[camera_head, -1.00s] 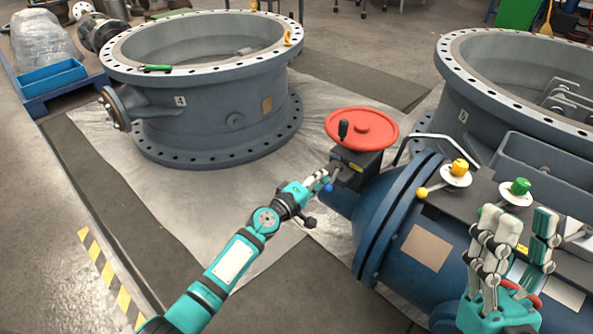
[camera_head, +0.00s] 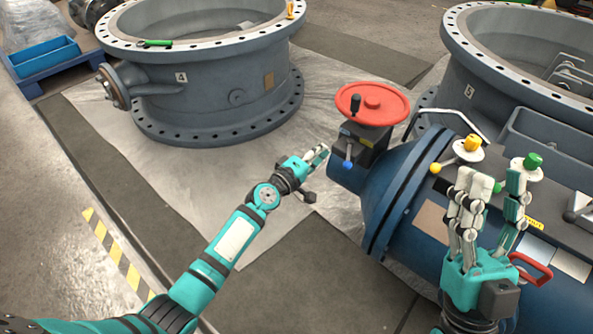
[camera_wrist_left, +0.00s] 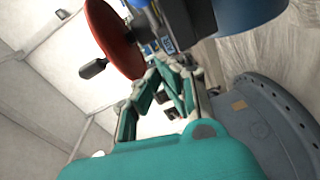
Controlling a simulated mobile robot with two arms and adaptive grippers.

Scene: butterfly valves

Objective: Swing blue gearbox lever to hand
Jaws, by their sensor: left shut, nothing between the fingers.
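The blue-knobbed lever (camera_head: 348,164) hangs from the dark gearbox (camera_head: 366,144) below the red handwheel (camera_head: 372,104). My left gripper (camera_head: 322,152) is shut and empty, just left of the blue knob with a small gap between them. In the left wrist view, its fingers (camera_wrist_left: 166,66) come together near the gearbox, with the red handwheel (camera_wrist_left: 113,38) to their upper left. A blue part shows beyond the fingertips, but I cannot tell if it is the knob. My right gripper (camera_head: 492,188) is open and empty, raised in front of the blue valve body.
A large grey valve ring (camera_head: 200,85) stands at the back left, another (camera_head: 480,70) at the back right.

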